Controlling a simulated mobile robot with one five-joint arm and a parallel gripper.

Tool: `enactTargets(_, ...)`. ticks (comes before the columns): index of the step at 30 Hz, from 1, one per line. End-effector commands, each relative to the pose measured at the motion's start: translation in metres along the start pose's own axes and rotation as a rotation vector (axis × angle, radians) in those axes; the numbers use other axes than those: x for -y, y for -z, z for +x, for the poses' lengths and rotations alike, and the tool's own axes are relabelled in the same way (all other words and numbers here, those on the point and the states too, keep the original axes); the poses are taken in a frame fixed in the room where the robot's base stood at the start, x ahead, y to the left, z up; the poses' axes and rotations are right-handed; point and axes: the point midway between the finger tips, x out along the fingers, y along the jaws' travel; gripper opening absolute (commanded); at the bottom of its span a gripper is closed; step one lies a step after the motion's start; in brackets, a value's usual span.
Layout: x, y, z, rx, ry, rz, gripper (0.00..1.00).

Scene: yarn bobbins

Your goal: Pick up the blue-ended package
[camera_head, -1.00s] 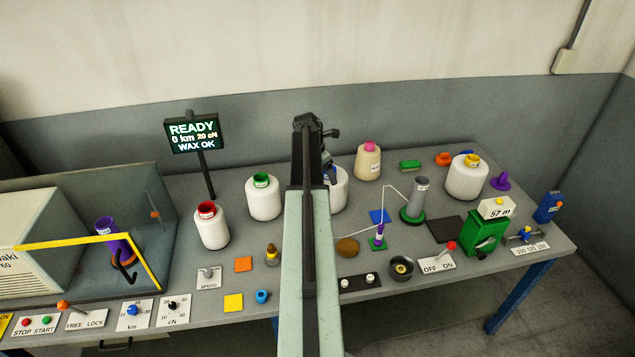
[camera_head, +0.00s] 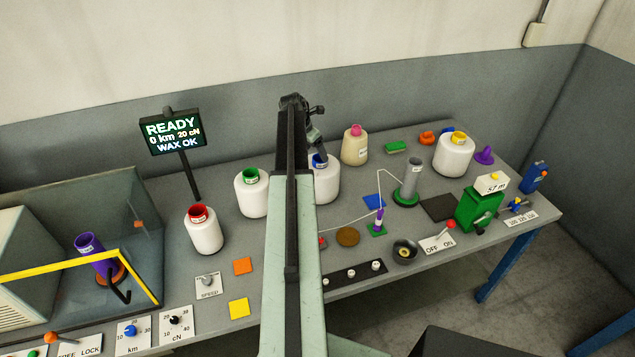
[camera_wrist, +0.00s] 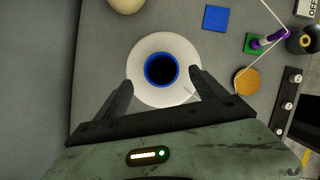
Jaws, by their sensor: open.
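The blue-ended package (camera_head: 326,183) is a white yarn package with a blue tube end. It stands upright on the table, partly hidden behind my arm in the head view. In the wrist view the package (camera_wrist: 140,62) is seen from above, its blue ring (camera_wrist: 161,70) around a dark hole. My gripper (camera_wrist: 161,84) is open, its two dark fingers spread either side of the near part of the package. I cannot tell how high the fingers are above it. In the head view my gripper (camera_head: 318,150) is small and partly hidden at the package's top.
A green-ended package (camera_head: 251,194) and a red-ended package (camera_head: 203,232) stand to the left. A cream package (camera_head: 355,147) with a pink end stands behind right. A grey post (camera_head: 411,178) on a green base and a blue square (camera_head: 374,203) lie to the right.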

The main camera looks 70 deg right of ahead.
Motion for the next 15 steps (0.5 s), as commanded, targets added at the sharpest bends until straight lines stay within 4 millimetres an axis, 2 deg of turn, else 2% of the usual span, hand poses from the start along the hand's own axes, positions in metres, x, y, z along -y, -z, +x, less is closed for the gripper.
enactTargets(9,0.001,0.004,0.051,0.000,0.000,-0.001,0.81)
enactTargets(15,0.001,0.002,0.049,0.000,-0.001,-0.002,0.81)
